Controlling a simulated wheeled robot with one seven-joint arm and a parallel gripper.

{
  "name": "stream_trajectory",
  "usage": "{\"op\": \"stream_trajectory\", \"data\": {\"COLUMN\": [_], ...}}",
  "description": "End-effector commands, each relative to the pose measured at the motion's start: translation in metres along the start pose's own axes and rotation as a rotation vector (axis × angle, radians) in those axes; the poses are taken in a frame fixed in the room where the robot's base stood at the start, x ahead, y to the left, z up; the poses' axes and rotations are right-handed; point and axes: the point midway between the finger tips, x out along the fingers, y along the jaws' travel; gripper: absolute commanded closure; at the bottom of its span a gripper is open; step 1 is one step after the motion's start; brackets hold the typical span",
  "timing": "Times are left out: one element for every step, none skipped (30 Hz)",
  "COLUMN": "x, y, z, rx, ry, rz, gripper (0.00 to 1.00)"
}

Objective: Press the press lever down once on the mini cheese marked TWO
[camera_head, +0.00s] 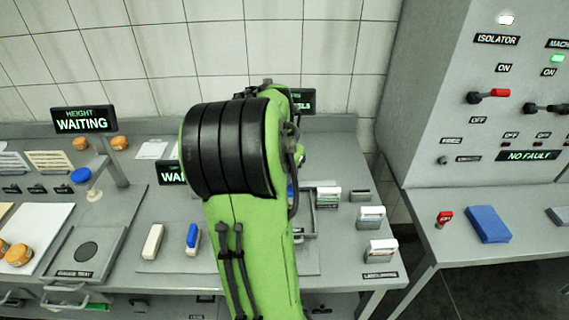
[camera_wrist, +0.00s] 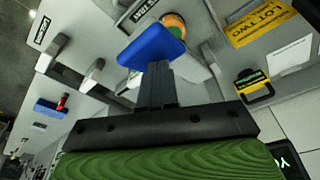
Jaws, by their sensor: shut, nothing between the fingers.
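In the wrist view my gripper (camera_wrist: 155,72) is shut and empty. Its fingertips are at a blue block-like piece (camera_wrist: 152,46), which looks like the press lever's handle; I cannot tell whether they touch it. An orange round thing with a green rim (camera_wrist: 175,22), possibly the mini cheese, shows partly behind the blue piece. No mark on it can be read. A yellow card (camera_wrist: 262,22) reading LOT TWO lies nearby. In the head view my green arm covers the press area and my gripper is hidden. A small blue bit (camera_head: 290,190) shows beside the arm.
Orange cheeses (camera_head: 18,255) sit on a board at the left, with more at the back. A blue disc (camera_head: 80,175) stands by the WAITING display (camera_head: 83,120). A white block (camera_head: 152,241) and a blue-topped block (camera_head: 193,238) stand left of my arm. Label holders (camera_head: 371,217) stand right.

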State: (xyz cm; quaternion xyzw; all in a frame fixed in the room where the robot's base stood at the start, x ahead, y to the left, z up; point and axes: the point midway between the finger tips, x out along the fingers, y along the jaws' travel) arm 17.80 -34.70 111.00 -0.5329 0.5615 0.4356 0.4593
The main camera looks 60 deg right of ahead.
Motion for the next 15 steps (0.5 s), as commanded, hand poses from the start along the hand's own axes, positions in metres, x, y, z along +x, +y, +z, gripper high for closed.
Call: {"op": "stream_trajectory", "data": {"x": [-0.006,-0.007,-0.010,-0.011,-0.013,-0.015,-0.017,-0.019,-0.021,-0.023,-0.025,-0.027,-0.029,-0.031,-0.033], "y": [-0.001,-0.001,-0.002,-0.002,-0.003,-0.003,-0.003,-0.004,-0.004,-0.005,-0.005,-0.005,-0.006,-0.006,-0.007], "z": [-0.002,-0.003,-0.005,-0.006,-0.007,-0.009,-0.009,-0.011,-0.012,-0.013,-0.014,-0.016,-0.017,-0.018,-0.019], "rx": [0.000,0.000,0.000,0.000,-0.001,0.000,0.000,0.000,0.000,0.000,0.001,0.001,0.001,0.001,0.001], "ry": [-0.001,-0.001,-0.001,-0.001,0.000,0.000,0.000,0.000,0.000,0.000,0.000,0.001,0.001,0.001,0.000], "rz": [0.001,0.001,0.001,0.001,0.001,0.001,0.001,0.001,0.001,0.001,0.001,0.001,0.000,0.000,0.001], "gripper": [1.00,1.00,1.00,1.00,1.00,1.00,1.00,1.00,1.00,1.00,1.00,1.00,1.00,1.00,1.00]}}
